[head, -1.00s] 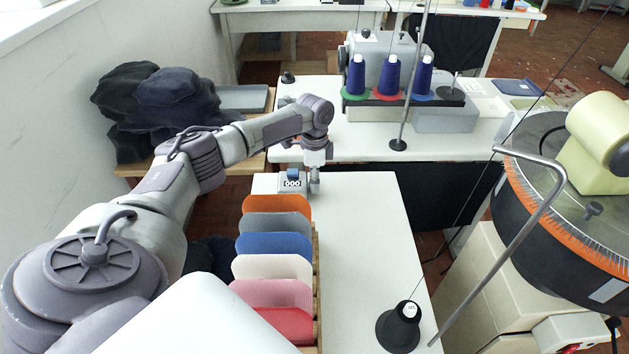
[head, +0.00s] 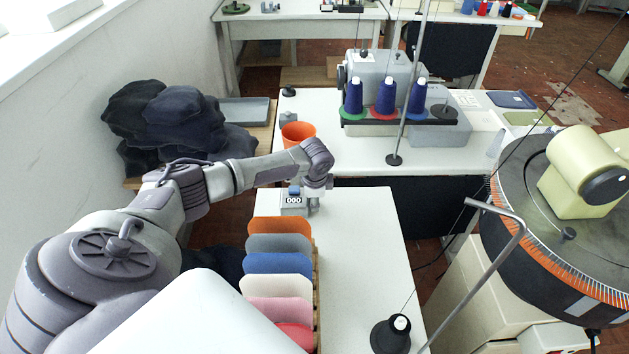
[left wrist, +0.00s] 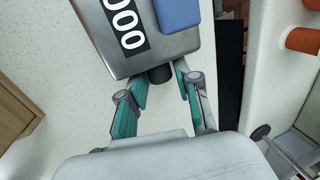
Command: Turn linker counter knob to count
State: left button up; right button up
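The linker counter (head: 293,203) is a small grey box with a white "000" display and a blue block on top. It stands at the far left part of the white table. In the left wrist view the counter (left wrist: 178,50) fills the top middle, and its dark round knob (left wrist: 160,75) sticks out of the side facing my gripper. My left gripper (left wrist: 164,76) is open, with its teal-padded fingers on either side of the knob. A gap shows on the right side; I cannot tell whether the left finger touches. In the head view my left gripper (head: 315,203) is partly hidden by its wrist.
A rack of coloured panels (head: 277,262) stands in front of the counter. An orange cup (head: 298,133) and a machine with blue thread cones (head: 386,97) are on the table behind.

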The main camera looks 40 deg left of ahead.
pick_arm(q)
jog(key=shift+o, duration=1)
jog(key=shift+r, duration=0.15)
jog(key=v, duration=1.1)
jog(key=shift+r, duration=0.35)
